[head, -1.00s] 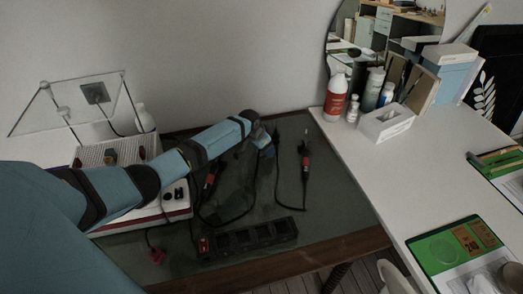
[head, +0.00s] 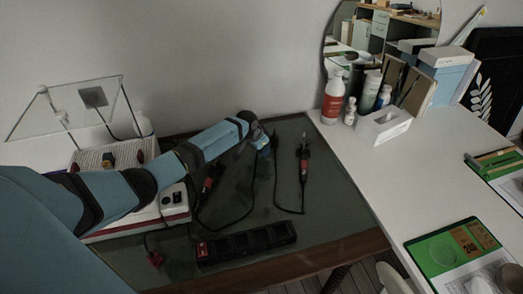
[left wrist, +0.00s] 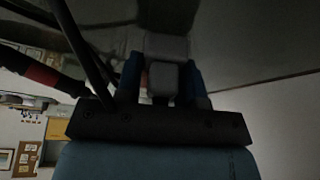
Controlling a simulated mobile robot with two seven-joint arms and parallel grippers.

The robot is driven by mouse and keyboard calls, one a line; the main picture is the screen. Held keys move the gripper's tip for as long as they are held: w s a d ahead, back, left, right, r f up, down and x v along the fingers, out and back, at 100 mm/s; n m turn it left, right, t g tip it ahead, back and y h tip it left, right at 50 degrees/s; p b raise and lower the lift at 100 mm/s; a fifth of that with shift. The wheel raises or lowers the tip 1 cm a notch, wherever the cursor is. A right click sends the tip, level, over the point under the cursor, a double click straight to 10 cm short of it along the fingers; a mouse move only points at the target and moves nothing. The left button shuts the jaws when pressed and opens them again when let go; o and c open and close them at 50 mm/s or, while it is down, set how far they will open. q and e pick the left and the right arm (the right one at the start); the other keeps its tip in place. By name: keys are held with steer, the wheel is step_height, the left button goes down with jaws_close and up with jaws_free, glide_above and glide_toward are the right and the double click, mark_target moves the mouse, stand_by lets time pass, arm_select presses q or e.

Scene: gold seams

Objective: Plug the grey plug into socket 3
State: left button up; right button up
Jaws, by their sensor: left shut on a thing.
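My left gripper (head: 264,141) is over the back part of the dark table. In the left wrist view its two blue fingers (left wrist: 163,80) are shut on a grey plug (left wrist: 167,47), a blocky grey body between them. In the head view the plug is too small and dark to make out. A black power strip (head: 247,244) with a red switch (head: 202,249) lies near the table's front edge, apart from the gripper. Its socket numbers cannot be read. My right gripper is not in view.
Black cables with red-and-black probes (head: 303,170) lie on the dark table (head: 335,215). A white-and-red device (head: 174,200) stands at left, partly behind my left arm. Bottles (head: 333,97) and a white box (head: 384,125) stand on the white table (head: 420,170) at right.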

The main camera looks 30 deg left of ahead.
arm_select(q)
step_height(320, 180, up, 19)
steer(key=p, duration=0.1)
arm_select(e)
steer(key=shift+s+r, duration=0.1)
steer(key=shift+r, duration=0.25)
